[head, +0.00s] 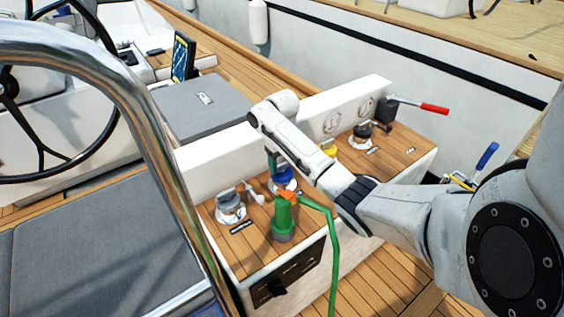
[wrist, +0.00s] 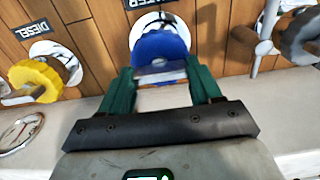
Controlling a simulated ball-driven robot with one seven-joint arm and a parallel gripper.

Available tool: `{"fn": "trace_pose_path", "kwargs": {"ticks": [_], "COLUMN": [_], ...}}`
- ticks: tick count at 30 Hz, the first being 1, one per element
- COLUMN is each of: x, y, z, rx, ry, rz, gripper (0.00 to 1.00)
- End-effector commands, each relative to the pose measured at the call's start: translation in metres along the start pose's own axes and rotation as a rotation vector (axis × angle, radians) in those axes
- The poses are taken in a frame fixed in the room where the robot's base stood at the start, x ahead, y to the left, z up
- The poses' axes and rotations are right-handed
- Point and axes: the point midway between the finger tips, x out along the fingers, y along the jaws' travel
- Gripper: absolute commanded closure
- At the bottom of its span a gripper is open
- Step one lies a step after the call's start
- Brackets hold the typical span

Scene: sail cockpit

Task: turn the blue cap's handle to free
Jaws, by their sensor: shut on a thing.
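The blue cap (head: 287,173) sits on a white round plate on the teak-topped locker, partly hidden behind my arm. In the wrist view the blue cap (wrist: 160,45) stands straight ahead, with its handle (wrist: 160,75) crossing its near side. My gripper (wrist: 160,82) has its two green fingers on either side of the handle and is shut on it. In the head view my gripper (head: 276,162) reaches down beside the cap, and its fingertips are hard to make out.
A yellow cap (head: 327,148) and a black one (head: 372,130) stand to the right. A grey cap (head: 230,205) stands to the left. A green fitting with a hose (head: 284,219) stands close in front of the blue cap. A white wall (head: 210,160) runs behind.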

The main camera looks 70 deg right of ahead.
Motion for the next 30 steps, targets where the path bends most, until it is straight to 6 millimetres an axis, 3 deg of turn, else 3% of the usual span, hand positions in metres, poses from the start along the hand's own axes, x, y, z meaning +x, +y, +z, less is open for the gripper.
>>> {"fn": "trace_pose_path", "kwargs": {"ticks": [14, 30], "x": [-0.0022, -0.0026], "y": [-0.0011, -0.001], "z": [-0.0003, -0.0003], "rx": [-0.119, -0.602], "ry": [0.0, 0.0], "rz": [-0.002, -0.002], "gripper": [0.67, 0.67]}}
